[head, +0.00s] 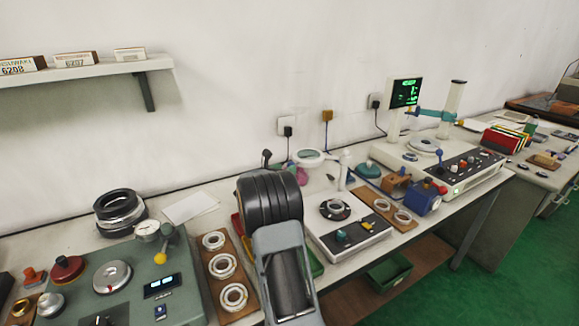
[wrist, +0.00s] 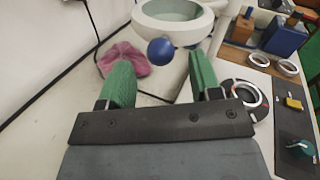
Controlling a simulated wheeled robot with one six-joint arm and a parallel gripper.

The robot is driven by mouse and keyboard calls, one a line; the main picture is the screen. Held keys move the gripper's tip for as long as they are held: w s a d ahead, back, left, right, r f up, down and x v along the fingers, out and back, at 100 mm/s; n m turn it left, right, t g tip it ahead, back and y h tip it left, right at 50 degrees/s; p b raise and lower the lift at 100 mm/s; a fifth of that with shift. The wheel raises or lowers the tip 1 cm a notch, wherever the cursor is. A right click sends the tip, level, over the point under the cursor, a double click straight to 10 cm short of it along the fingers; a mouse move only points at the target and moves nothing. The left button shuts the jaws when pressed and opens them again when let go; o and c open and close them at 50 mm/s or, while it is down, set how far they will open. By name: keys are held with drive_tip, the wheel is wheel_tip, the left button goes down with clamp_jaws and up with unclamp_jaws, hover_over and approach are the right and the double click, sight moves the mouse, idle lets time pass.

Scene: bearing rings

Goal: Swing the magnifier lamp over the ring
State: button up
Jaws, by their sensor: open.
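The magnifier lamp (head: 308,157) has a white ring head around a pale lens, on a white post (head: 344,168) behind the white instrument. In the wrist view the lamp head (wrist: 145,24) is at the top, with a blue ball knob (wrist: 161,52) on its near side. My gripper (wrist: 161,68) is open, its two green fingers on either side of and just short of the knob; contact is not visible. A ring (head: 335,207) lies on the black round stage of the white instrument, to the right of the lamp head.
A pink cloth-like item (wrist: 124,60) lies beyond my left finger. A wooden board (head: 385,211) with two rings and a blue device (head: 424,197) stand right of the instrument. A board of several rings (head: 222,266) lies left of my arm. The wall is close behind.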

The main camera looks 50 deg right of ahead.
drive_tip(key=shift+w+d, duration=0.15)
drive_tip(key=shift+d, duration=0.75)
drive_tip(key=shift+w+d, duration=0.1)
drive_tip(key=shift+d, duration=0.8)
drive_tip(key=shift+c, duration=0.5)
clamp_jaws()
